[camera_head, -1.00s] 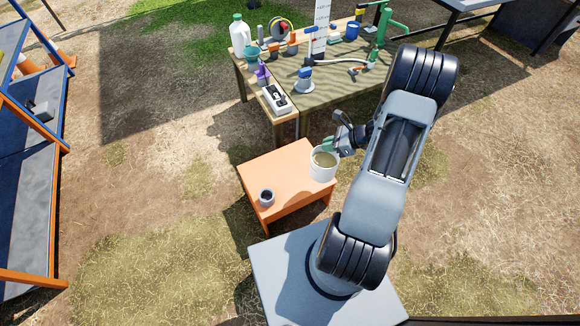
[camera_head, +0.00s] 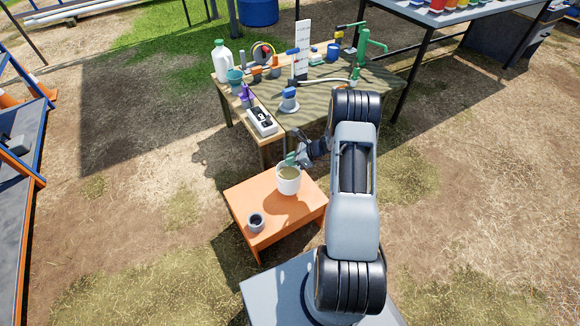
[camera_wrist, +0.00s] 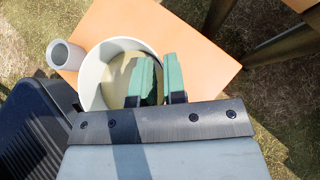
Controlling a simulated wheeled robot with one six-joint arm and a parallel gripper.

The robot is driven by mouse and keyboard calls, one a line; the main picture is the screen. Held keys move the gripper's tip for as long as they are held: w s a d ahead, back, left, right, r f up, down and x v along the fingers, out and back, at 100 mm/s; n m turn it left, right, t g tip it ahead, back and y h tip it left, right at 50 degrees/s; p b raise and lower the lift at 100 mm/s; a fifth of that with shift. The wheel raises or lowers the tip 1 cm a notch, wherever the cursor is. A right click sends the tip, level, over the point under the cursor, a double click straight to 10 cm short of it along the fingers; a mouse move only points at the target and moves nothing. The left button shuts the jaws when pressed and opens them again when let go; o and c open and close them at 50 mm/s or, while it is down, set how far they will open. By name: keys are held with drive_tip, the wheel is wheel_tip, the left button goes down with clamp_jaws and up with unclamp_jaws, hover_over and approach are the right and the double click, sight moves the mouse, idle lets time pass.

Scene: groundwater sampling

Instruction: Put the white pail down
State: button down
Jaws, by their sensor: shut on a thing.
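The white pail (camera_head: 288,181) is upright at the right part of the orange table (camera_head: 245,196), with yellowish contents inside. My gripper (camera_head: 291,160) is at the pail's far right rim. In the wrist view my gripper's green fingers (camera_wrist: 158,80) are shut on the wall of the pail (camera_wrist: 92,78), one finger over the inside. The pail is over the orange tabletop (camera_wrist: 200,62); whether its base touches the top cannot be told. The fingertips are partly hidden behind the rim.
A small grey cup (camera_head: 256,222) stands on the orange table's front left; it also shows in the wrist view (camera_wrist: 66,54). A wooden bench (camera_head: 325,101) behind holds a jug, a meter and a green pump. The orange tabletop's left part is free.

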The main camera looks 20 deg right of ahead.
sight(289, 178)
drive_tip(key=shift+w+a+f, duration=0.1)
drive_tip(key=shift+w+f, duration=0.15)
drive_tip(key=shift+f, duration=0.1)
drive_tip(key=shift+w+f+b, duration=0.15)
drive_tip(key=shift+f+b, duration=0.85)
drive_tip(key=shift+f, duration=0.5)
drive_tip(key=shift+f, duration=0.2)
drive_tip(key=c, duration=1.2)
unclamp_jaws()
